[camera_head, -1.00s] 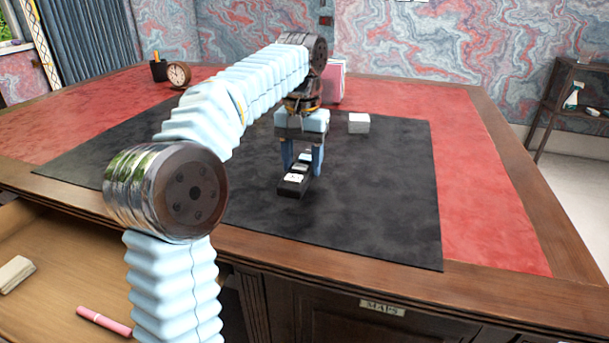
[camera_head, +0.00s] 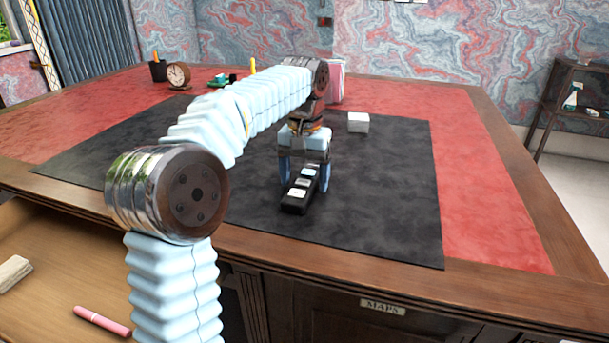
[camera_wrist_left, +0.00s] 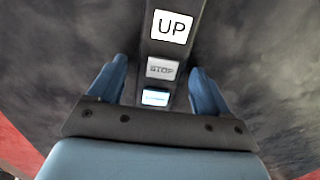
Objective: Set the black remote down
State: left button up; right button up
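The black remote (camera_head: 293,207) lies on the dark desk mat (camera_head: 385,205), with its light buttons facing up. In the left wrist view the remote (camera_wrist_left: 160,50) runs away from me between the fingers, with buttons marked UP and STOP. My left gripper (camera_head: 305,188) points down over the remote's far part, one finger on each side. In the left wrist view the fingers (camera_wrist_left: 158,65) stand apart, with a gap visible at the left side of the remote, so the gripper looks open around it. My right gripper is not in view.
A small white box (camera_head: 358,123) stands on the mat behind the gripper. A clock (camera_head: 178,75), a pen holder (camera_head: 158,70) and a pink box (camera_head: 336,82) stand farther back. An open drawer at lower left holds a pink marker (camera_head: 102,321). The mat's right side is clear.

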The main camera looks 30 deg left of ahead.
pick_arm(q)
notch_tip(320, 180, up, 12)
jog(key=p, duration=0.2)
jog(key=shift+r, duration=0.15)
dwell(0.5)
